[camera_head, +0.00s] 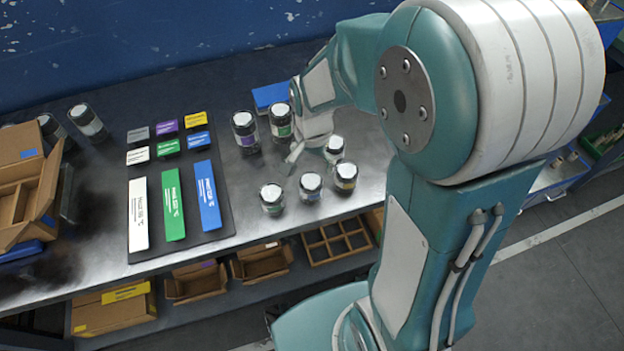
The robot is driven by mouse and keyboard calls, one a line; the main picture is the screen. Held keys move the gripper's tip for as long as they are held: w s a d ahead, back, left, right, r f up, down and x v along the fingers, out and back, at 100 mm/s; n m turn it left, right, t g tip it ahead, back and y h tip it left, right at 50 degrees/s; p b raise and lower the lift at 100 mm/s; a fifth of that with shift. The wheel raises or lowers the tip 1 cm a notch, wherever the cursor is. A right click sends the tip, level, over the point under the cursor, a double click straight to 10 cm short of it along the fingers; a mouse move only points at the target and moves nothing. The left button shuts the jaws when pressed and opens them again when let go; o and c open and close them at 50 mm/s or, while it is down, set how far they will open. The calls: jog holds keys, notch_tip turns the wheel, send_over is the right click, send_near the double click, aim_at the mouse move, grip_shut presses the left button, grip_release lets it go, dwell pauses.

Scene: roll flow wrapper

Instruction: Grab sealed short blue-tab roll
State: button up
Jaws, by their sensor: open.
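Several dark cylinders with white tops, which look like the rolls, stand upright on the metal bench. Two taller ones are a purple-label roll (245,132) and a green-label roll (281,124). Shorter ones stand nearer the front: a front-left roll (272,199), a front-middle roll (311,187), a yellow-label roll (345,177) and a roll at the right (334,149). I cannot tell which carries a blue tab or is sealed. My gripper (293,155) is open, low among these rolls, beside the green-label roll; part of it is hidden by its own body.
A dark mat (155,245) holds coloured cards and white, green and blue strips. A blue flat piece (268,96) lies behind the rolls. More rolls (87,121) and an open cardboard box (18,205) are at the left. Boxes sit on the shelf below. My arm covers the right side.

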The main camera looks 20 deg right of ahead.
aim_at(313, 181)
jog(key=f, duration=0.5)
jog(key=shift+w+a+f, duration=0.1)
jog(key=shift+a+f, duration=0.2)
jog(key=shift+a, duration=0.1)
jog(key=shift+d+f, duration=0.4)
jog(key=shift+f, duration=0.2)
notch_tip(313, 181, down, 4)
jog(key=shift+w+r, duration=0.15)
jog(key=shift+r, duration=0.05)
jog(key=shift+a+f, duration=0.4)
jog(key=shift+f, duration=0.1)
jog(key=shift+d, duration=0.2)
jog(key=c, duration=1)
